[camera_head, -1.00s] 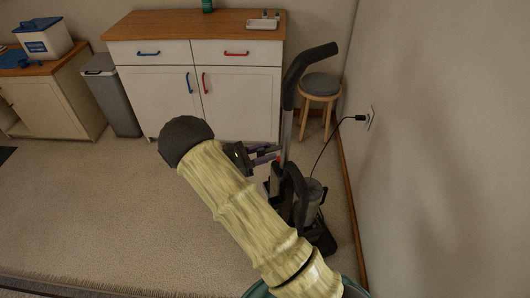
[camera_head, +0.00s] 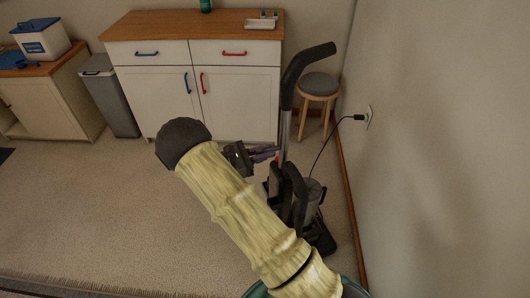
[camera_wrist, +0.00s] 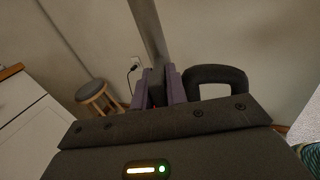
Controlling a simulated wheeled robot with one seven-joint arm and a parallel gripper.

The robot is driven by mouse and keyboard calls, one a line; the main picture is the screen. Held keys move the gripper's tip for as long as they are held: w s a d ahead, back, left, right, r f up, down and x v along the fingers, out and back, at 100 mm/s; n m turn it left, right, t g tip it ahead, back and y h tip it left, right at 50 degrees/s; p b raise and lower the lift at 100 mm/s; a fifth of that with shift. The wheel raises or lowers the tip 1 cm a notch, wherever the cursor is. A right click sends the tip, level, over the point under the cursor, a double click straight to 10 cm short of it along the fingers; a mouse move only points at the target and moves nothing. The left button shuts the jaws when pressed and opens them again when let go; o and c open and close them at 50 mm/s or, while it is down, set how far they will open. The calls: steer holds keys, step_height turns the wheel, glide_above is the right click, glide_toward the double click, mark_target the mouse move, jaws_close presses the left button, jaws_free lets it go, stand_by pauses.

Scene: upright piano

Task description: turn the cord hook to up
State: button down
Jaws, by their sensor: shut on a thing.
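An upright vacuum cleaner (camera_head: 289,190) with a long grey pole and black curved handle stands near the right wall. My gripper (camera_head: 272,154) reaches its pole from the left. In the wrist view, the purple fingers of my gripper (camera_wrist: 156,88) are shut on the cord hook (camera_wrist: 156,92), a small dark piece with a hint of red beside the pole. The fingers hide most of the hook, so I cannot tell its exact angle. A black loop-shaped grip (camera_wrist: 218,75) of the vacuum is just right of the fingers.
A stool (camera_head: 320,88) stands behind the vacuum by the wall. A black cord runs to a wall outlet (camera_head: 368,116). A white cabinet (camera_head: 235,100) and a grey bin (camera_head: 110,98) stand at the back. The carpet on the left is clear.

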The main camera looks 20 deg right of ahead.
steer(key=m, duration=0.4)
steer(key=shift+w+a, duration=0.1)
steer(key=shift+a, duration=0.15)
steer(key=m+b, duration=0.1)
steer(key=m, duration=0.4)
steer(key=m+b, duration=0.1)
steer(key=m, duration=0.3)
steer(key=shift+w, duration=0.1)
steer(key=m+b, duration=0.1)
steer(key=m, duration=0.4)
steer(key=shift+r, duration=0.1)
steer(key=m+b, duration=0.2)
steer(key=m, duration=0.2)
steer(key=shift+m, duration=0.3)
steer(key=m+b, duration=0.1)
steer(key=m, duration=0.2)
steer(key=shift+m+b, duration=0.3)
steer(key=shift+b, duration=0.1)
steer(key=m+b, duration=0.3)
steer(key=m, duration=0.2)
steer(key=shift+s+d+r+m+b, duration=0.1)
steer(key=shift+m+b, duration=0.55)
steer(key=shift+m, duration=0.3)
steer(key=shift+s+r+m+b, duration=0.1)
steer(key=shift+m+b, duration=0.55)
steer(key=shift+m, duration=0.3)
